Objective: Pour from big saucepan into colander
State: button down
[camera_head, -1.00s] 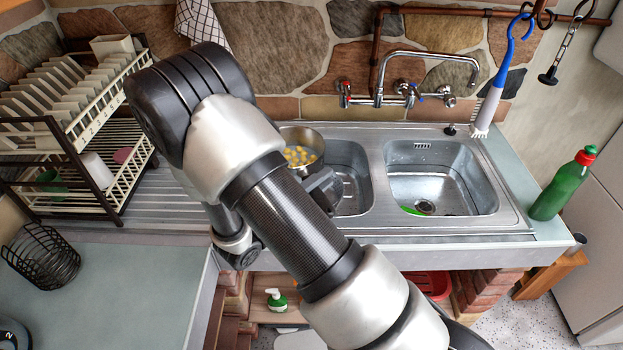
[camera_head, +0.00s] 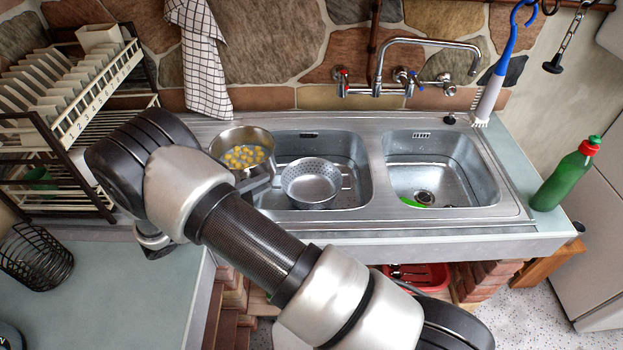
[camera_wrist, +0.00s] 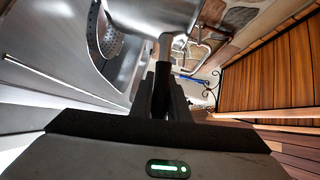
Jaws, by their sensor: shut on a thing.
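The big saucepan (camera_head: 238,138) is held upright at the left edge of the left sink basin, with several yellow pieces (camera_head: 245,157) inside it. The colander (camera_head: 311,181) is a metal bowl with holes and stands empty in the left basin, just right of the saucepan. It also shows in the wrist view (camera_wrist: 108,38) at upper left. My gripper (camera_wrist: 163,88) is shut on the saucepan's handle, seen from behind in the wrist view. In the head view my arm hides part of the gripper and the handle.
A dish rack (camera_head: 60,105) stands at the left. The tap (camera_head: 425,62) rises behind the basins. The right basin (camera_head: 441,170) holds a small green item. A green bottle (camera_head: 566,178) stands on the right counter, and a blue-handled brush (camera_head: 497,85) hangs nearby.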

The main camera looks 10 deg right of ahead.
jog(key=shift+d+r, duration=0.1)
jog(key=shift+r, duration=0.15)
jog(key=d+m+y+p, duration=0.1)
jog(key=d+y+p, duration=0.1)
jog(key=d+f+m+g+y+p, duration=0.1)
jog(key=d+y, duration=0.1)
jog(key=shift+f+p, duration=0.1)
jog(key=shift+p, duration=0.3)
jog(key=shift+d, duration=0.15)
jog(key=shift+d+f+y, duration=0.1)
jog(key=shift+d+y, duration=0.1)
jog(key=shift+y, duration=0.1)
jog(key=shift+d+g, duration=0.1)
jog(key=shift+g, duration=0.2)
jog(key=shift+d+f, duration=0.1)
